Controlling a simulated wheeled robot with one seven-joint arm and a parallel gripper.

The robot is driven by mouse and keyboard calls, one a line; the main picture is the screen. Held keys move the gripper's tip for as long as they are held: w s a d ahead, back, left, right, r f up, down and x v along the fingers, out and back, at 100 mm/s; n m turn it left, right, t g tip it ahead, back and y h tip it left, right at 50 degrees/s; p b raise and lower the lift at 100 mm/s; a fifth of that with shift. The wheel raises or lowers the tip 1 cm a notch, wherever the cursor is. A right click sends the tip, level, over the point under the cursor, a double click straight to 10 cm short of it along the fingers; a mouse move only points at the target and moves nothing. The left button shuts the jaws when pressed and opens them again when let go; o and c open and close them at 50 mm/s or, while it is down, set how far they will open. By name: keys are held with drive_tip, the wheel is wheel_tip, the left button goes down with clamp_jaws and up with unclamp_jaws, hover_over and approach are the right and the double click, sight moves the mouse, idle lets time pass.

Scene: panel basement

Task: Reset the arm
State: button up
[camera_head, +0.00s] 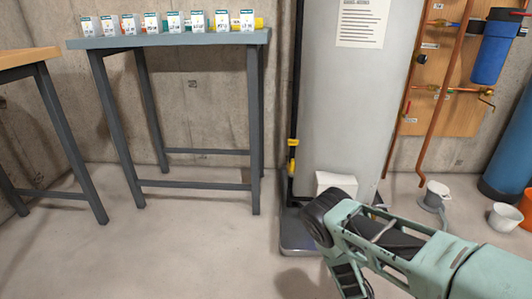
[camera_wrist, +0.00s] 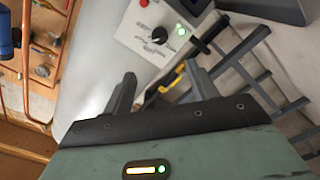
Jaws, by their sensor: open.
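My green arm (camera_head: 400,245) reaches in from the lower right in the head view, in front of the grey cylindrical tank (camera_head: 345,110). My gripper's fingertips cannot be made out in that view. In the wrist view my gripper (camera_wrist: 162,88) is open, its two dark fingers spread apart with nothing held between them. Beyond the fingers is a white control panel (camera_wrist: 130,35) with a black knob (camera_wrist: 158,35), a lit green light (camera_wrist: 182,30) and a red button (camera_wrist: 143,3). The fingers appear apart from the panel.
Copper pipes (camera_head: 440,90) and a blue filter (camera_head: 491,50) are on the right wall. A white bucket (camera_head: 503,217) stands below. Floor at left is clear.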

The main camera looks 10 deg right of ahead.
drive_tip(key=w+a+r+m+g+y, duration=0.1)
drive_tip(key=w+a+r+m+g, duration=0.2)
drive_tip(key=a+r, duration=0.3)
drive_tip(key=w+a+r+m+g+y, duration=0.1)
drive_tip(key=w+a+r+m+g, duration=0.2)
drive_tip(key=a, duration=0.6)
drive_tip(key=s+a+r+n+g+y, duration=0.1)
drive_tip(key=s+a+r+g+y, duration=0.2)
drive_tip(key=s+a+r, duration=0.35)
drive_tip(key=s+a+r+n+g+y, duration=0.15)
drive_tip(key=s+a+r, duration=0.25)
drive_tip(key=a+r, duration=0.45)
drive_tip(key=s+a+r+n+g+y, duration=0.2)
drive_tip(key=s+r+g, duration=0.2)
drive_tip(key=s+r, duration=0.65)
drive_tip(key=s+d+r+n+g+h, duration=0.1)
drive_tip(key=s+d+r, duration=0.15)
drive_tip(key=s, duration=0.65)
drive_tip(key=s+d+r+n+g+h, duration=0.1)
drive_tip(key=s+d+r+g+h, duration=0.15)
drive_tip(key=s, duration=0.65)
wheel_tip(320, 180, up, 37)
drive_tip(key=p, duration=3.7)
drive_tip(key=shift+w+t+y, duration=0.2)
drive_tip(key=shift+t+y, duration=0.1)
